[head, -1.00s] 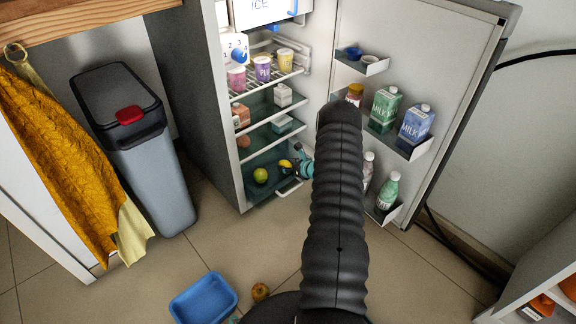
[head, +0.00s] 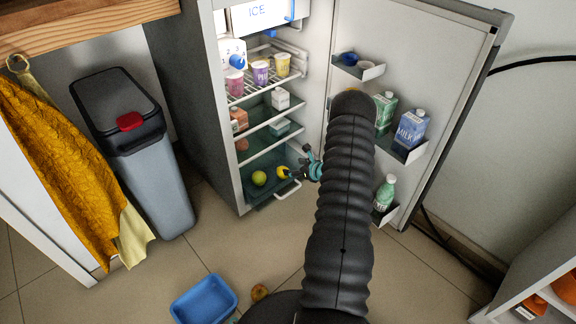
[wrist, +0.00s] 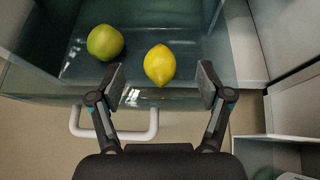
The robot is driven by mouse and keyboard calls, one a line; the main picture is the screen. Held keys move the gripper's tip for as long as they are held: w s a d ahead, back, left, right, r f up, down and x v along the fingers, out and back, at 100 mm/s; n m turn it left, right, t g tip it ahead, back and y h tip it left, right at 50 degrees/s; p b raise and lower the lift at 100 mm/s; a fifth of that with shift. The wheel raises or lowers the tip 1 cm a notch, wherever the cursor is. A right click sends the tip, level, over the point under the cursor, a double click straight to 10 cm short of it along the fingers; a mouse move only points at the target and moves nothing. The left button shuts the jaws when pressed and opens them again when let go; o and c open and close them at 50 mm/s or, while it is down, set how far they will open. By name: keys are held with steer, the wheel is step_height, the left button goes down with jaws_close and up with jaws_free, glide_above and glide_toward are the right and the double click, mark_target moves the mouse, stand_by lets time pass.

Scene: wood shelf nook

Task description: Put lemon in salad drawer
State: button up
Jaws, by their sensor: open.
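The yellow lemon (wrist: 160,64) lies in the salad drawer (wrist: 200,100), near its front wall. It also shows in the head view (head: 282,172). The drawer (head: 262,203) is the teal see-through bin at the bottom of the fridge, pulled out, with a white handle (wrist: 113,134). My gripper (wrist: 161,83) is open, with one finger on each side of the lemon in the wrist view and a gap to both. In the head view my gripper (head: 299,170) is just right of the lemon.
A green round fruit (wrist: 105,42) lies left of the lemon in the drawer. The open fridge door (head: 420,70) with bottles and cartons stands right of my arm. A shelf edge (head: 272,148) is above the drawer. A blue tub (head: 203,300) and a brownish fruit (head: 260,292) are on the floor.

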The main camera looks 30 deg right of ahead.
steer(key=v, duration=0.6)
steer(key=w+a+r+n+g+y, duration=0.2)
steer(key=a+r+n+y, duration=0.2)
steer(key=a+r+n, duration=0.8)
steer(key=s+a+r+n+g+y, duration=0.1)
steer(key=s+a+r+n+g, duration=0.1)
steer(key=a+r, duration=0.55)
steer(key=s+a+r+n+g, duration=0.2)
steer(key=s+a+r, duration=0.1)
steer(key=a+r, duration=0.45)
steer(key=s+a+r+n+g+h, duration=0.1)
steer(key=s+a+r+n+h, duration=0.1)
steer(key=s+a+r+n, duration=0.4)
steer(key=s+a+r+n+g+h, duration=0.1)
steer(key=s+a+r+n, duration=0.25)
steer(key=s, duration=0.35)
steer(key=s+r+n+t+h, duration=0.1)
steer(key=s+r+n+h, duration=0.2)
steer(key=s+n, duration=0.5)
steer(key=s+h, duration=0.1)
steer(key=s, duration=0.4)
steer(key=shift+s+d+r+t, duration=0.2)
steer(key=shift+s+r+t, duration=0.1)
